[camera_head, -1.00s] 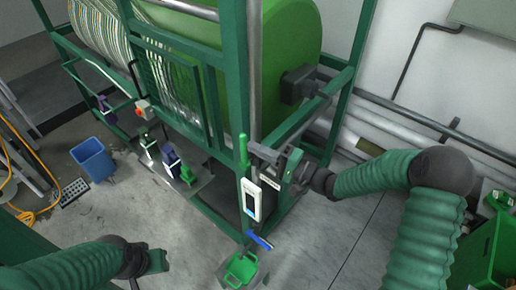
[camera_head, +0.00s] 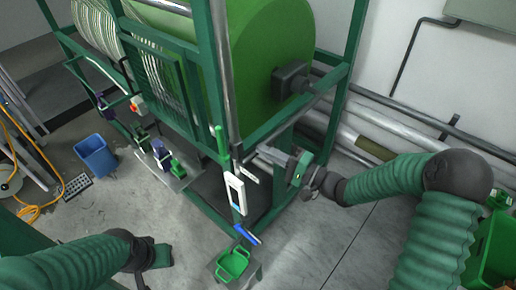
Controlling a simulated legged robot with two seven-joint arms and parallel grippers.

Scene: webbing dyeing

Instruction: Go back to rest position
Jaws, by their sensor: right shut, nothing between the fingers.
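My right gripper (camera_head: 278,160) is shut and empty, held in front of the green machine frame's corner post at the middle of the view.
The green machine frame (camera_head: 217,80) with a large green drum (camera_head: 260,50) fills the centre. A green tray (camera_head: 232,263) stands on a small stand below. A blue bin (camera_head: 95,157) is at the left, and a green bin (camera_head: 495,250) at the right edge.

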